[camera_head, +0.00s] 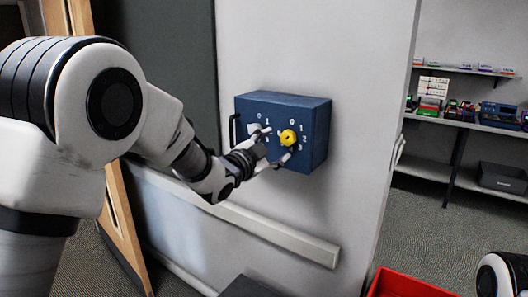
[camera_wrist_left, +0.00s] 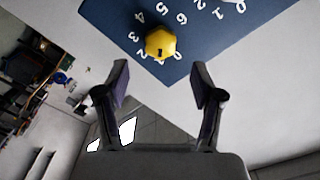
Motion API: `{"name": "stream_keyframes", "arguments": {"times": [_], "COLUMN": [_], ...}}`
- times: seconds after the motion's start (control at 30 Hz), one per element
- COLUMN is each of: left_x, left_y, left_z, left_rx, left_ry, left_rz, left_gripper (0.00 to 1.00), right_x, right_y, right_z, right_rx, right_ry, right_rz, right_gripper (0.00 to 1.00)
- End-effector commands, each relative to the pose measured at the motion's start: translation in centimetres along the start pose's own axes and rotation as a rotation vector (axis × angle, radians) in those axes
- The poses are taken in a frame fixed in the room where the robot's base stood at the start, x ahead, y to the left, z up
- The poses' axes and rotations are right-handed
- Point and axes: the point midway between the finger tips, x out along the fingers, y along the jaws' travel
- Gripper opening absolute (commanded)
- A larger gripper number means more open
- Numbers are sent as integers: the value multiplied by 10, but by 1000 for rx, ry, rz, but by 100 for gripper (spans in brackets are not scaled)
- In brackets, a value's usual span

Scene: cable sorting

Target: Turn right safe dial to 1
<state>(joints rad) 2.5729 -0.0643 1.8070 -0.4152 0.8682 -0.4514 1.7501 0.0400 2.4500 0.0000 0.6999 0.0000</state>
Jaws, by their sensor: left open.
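A blue safe box (camera_head: 318,128) is mounted on a light wall panel. Its right dial, a yellow knob (camera_head: 288,137), has white numbers around it. The yellow knob also shows in the left wrist view (camera_wrist_left: 161,43), with a small dark mark on it. A paler left dial (camera_head: 254,129) is partly hidden by my left gripper. My left gripper (camera_head: 275,149) is open in front of the safe, near the yellow knob. In the left wrist view its two fingers (camera_wrist_left: 160,85) stand apart, with the knob beyond and between them, not held. My right gripper is not in view.
A dark handle (camera_head: 233,130) is on the safe's left side. A ledge (camera_head: 270,232) runs along the wall below. A red bin (camera_head: 405,284) stands at the lower right. Shelves (camera_head: 468,124) with several items are at the back right.

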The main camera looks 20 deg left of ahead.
Motion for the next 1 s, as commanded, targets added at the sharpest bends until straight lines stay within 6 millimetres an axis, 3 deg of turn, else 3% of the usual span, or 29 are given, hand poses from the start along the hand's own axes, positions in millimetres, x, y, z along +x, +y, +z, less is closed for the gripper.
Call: {"name": "stream_keyframes", "arguments": {"times": [0.1, 0.23, 0.57, 0.67, 0.77, 0.87, 1.0], "left_x": [-30, -50, -56, -54, -50, -54, -89], "left_y": [0, 0, 0, 8, 37, 92, 183], "left_z": [0, 0, 0, 9, 41, 97, 182], "left_rx": [-2, -1, 0, -6, -32, -82, -183], "left_ry": [-1, -1, 0, -12, -61, -150, -332], "left_rz": [0, 0, 0, 13, 59, 143, 274], "left_gripper": [67, 67, 67, 67, 67, 67, 67], "right_x": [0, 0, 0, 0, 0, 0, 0], "right_y": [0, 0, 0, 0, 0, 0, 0], "right_z": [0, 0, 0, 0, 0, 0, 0], "right_rx": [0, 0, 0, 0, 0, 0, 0], "right_ry": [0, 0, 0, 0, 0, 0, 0], "right_rz": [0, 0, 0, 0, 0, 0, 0], "right_gripper": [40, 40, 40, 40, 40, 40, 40]}}
